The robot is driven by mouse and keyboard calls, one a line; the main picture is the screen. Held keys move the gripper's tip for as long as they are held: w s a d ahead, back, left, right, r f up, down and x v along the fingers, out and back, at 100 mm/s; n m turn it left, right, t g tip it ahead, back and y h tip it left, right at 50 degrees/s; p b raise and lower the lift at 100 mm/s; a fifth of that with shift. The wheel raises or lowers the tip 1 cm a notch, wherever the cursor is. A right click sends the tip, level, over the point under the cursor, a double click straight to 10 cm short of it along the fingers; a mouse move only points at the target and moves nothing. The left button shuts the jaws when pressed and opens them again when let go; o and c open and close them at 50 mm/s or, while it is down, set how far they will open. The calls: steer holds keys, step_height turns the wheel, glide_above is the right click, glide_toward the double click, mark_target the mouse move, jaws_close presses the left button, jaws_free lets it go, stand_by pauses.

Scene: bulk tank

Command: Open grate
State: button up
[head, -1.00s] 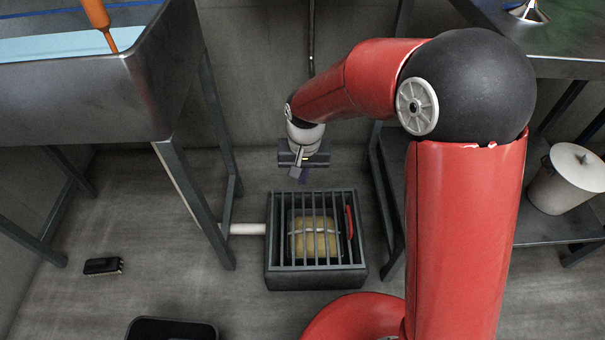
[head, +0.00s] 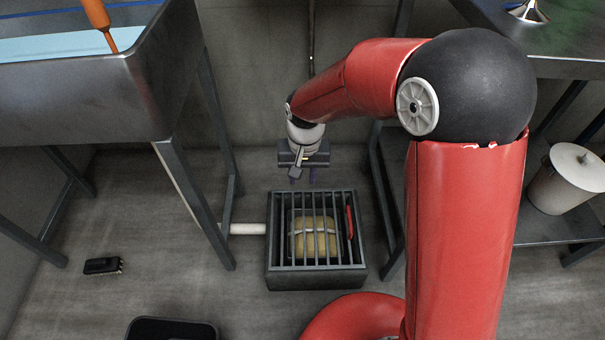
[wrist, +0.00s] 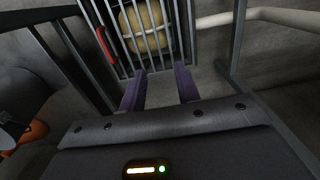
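The grate (head: 326,256) is a set of dark metal bars lying flat across the top of a square grey box on the floor. It is closed over the box. Through the bars I see a tan block with a pale band (head: 316,236) and a red bar-like piece (head: 350,222) along the right side. My gripper (head: 304,180) is above and just behind the grate's far edge, apart from it. In the wrist view the two purple fingers (wrist: 161,88) are spread with nothing between them, and the grate (wrist: 112,38) shows ahead of their tips.
A white pipe (head: 247,229) runs from the box's left side. A metal tank (head: 150,85) on legs stands at left, and a metal table (head: 560,60) at right has a white bucket (head: 567,185) beneath. A black brush (head: 102,266) lies on the floor at left.

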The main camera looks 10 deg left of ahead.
step_height(320, 180, up, 8)
steer(key=p, duration=0.1)
steer(key=shift+f, duration=0.15)
steer(key=shift+d, duration=0.1)
